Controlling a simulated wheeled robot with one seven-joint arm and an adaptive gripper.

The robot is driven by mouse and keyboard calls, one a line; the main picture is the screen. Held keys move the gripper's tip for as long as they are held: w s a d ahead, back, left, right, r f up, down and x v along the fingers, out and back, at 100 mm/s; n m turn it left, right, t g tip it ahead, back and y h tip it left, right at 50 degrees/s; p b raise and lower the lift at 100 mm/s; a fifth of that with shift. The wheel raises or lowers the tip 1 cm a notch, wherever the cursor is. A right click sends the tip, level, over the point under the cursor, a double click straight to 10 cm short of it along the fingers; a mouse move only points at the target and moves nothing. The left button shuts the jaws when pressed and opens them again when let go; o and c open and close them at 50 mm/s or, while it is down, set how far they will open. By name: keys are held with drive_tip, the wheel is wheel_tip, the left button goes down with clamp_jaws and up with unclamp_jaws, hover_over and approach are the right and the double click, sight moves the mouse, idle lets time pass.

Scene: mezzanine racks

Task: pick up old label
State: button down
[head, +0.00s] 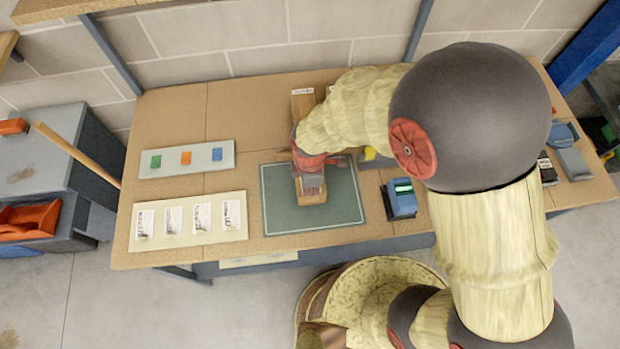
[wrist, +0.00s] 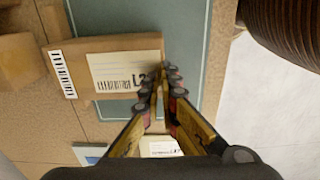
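A brown cardboard box (head: 311,198) lies on the green mat (head: 345,207) on the workbench, partly hidden by my gripper in the head view. In the wrist view the box (wrist: 90,48) carries a pale label (wrist: 112,68) with a barcode and large print, flat on its face as far as I can see. A smaller barcode sticker (wrist: 62,75) is at its left end. My gripper (wrist: 167,75) has its fingertips close together at the label's right edge, covering part of the print. Whether they are fully shut or touch the label is unclear.
A cream sheet (head: 153,250) with several printed labels lies left of the mat. Behind it a pale tray (head: 222,164) holds green, orange and blue blocks. A blue device (head: 400,200) stands right of the mat. Another box (head: 303,103) stands behind.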

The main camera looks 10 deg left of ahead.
drive_tip(key=shift+r, duration=0.1)
drive_tip(key=shift+r, duration=0.2)
drive_tip(key=r, duration=0.3)
drive_tip(key=shift+s+r, duration=0.1)
drive_tip(key=shift+s, duration=0.1)
drive_tip(key=s+d+r+p, duration=0.3)
drive_tip(key=s+r, duration=0.9)
drive_tip(key=s, duration=0.1)
drive_tip(key=shift+d, duration=0.15)
drive_tip(key=shift+s, duration=0.1)
idle(0.4)
